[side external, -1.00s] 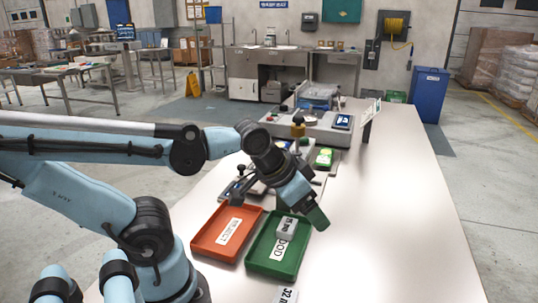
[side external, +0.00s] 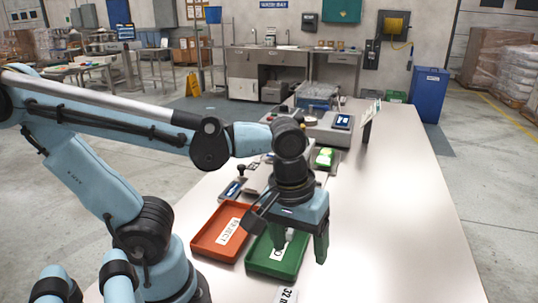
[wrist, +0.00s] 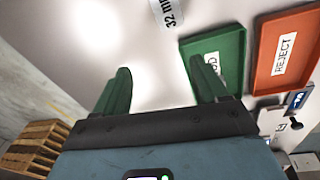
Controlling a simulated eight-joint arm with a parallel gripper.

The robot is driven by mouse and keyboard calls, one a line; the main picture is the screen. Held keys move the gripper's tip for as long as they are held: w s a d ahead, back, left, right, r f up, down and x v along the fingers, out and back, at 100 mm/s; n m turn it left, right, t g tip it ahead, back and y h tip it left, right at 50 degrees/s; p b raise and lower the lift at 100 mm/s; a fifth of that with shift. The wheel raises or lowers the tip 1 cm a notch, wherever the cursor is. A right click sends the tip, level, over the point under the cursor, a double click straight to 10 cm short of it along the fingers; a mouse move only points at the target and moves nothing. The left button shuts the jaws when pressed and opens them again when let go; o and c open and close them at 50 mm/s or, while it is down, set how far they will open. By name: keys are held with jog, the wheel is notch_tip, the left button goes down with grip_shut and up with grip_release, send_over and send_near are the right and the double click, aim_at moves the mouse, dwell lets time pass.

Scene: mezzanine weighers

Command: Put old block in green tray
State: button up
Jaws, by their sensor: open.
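The green tray (side external: 262,262) lies on the table, with a white label partly covered by my gripper. It also shows in the wrist view (wrist: 230,50), where one finger covers part of it. My gripper (side external: 299,246) has two green fingers pointing down at the tray's right side. In the wrist view my gripper (wrist: 161,85) has its fingers wide apart with nothing seen between them. I cannot make out the block now; the gripper may hide the part of the tray where a pale, lettered block showed earlier.
An orange tray (side external: 205,243) labelled REJECT sits directly left of the green tray. A "32 mm" label (side external: 286,295) lies at the front. Weighing equipment (side external: 325,130) and a green-topped item (side external: 325,157) stand behind. The table's right side (side external: 400,220) is clear.

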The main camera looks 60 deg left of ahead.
jog(key=s+d+n+g, duration=0.1)
jog(key=s+n+g, duration=0.1)
send_over(284, 300)
jog(key=w, duration=0.1)
jog(key=shift+f, duration=3.2)
jog(key=shift+s+f, duration=0.25)
jog(key=shift+f, duration=0.65)
jog(key=shift+s+f, duration=0.25)
jog(key=shift+f, duration=1.6)
jog(key=shift+c, duration=0.4)
jog(key=c, duration=1.2)
jog(key=shift+c, duration=0.2)
